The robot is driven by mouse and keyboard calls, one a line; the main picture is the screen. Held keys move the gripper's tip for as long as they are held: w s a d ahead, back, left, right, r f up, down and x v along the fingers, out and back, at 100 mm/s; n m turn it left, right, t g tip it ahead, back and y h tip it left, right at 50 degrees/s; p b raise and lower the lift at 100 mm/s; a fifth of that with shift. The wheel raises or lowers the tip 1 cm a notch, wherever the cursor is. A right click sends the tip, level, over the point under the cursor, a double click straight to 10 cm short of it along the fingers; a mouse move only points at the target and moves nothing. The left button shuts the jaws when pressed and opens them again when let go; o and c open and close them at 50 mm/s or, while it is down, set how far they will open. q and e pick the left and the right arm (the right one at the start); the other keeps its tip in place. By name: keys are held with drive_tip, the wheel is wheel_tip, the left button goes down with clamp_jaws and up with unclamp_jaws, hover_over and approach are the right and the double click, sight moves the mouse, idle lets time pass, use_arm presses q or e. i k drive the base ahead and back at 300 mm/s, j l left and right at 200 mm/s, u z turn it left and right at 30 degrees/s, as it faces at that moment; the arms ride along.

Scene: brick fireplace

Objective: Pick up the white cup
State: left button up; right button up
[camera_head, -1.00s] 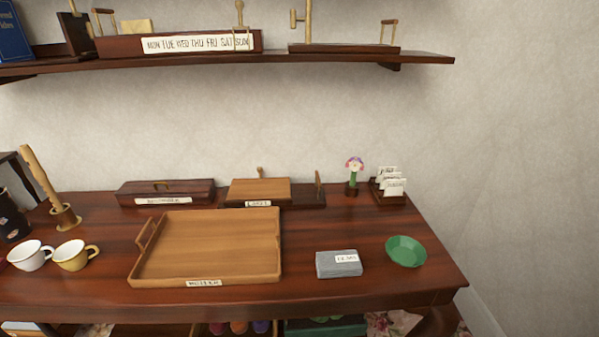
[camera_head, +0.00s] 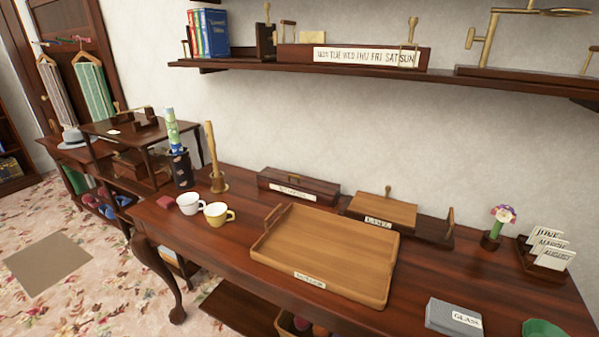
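The white cup (camera_head: 189,203) stands upright on the dark wooden table (camera_head: 235,248), near its left end. Its handle points right. A small red block (camera_head: 166,202) lies just left of the white cup. Neither of my grippers shows in the head view.
A wooden tray (camera_head: 268,249) lies right of the cups. A wooden holder with a stick (camera_head: 218,182) and a dark patterned container (camera_head: 182,170) stand behind them. A shelf (camera_head: 240,72) runs above. Patterned floor (camera_head: 110,290) is open at lower left.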

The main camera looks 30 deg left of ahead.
sight(188, 203)
drive_tip(key=u, duration=1.8)
drive_tip(key=i+j+z, duration=0.1)
drive_tip(key=z, duration=0.25)
drive_tip(key=i+j+z, duration=0.1)
drive_tip(key=j+z, duration=0.3)
drive_tip(key=i+j+z, duration=0.1)
drive_tip(key=z, duration=0.25)
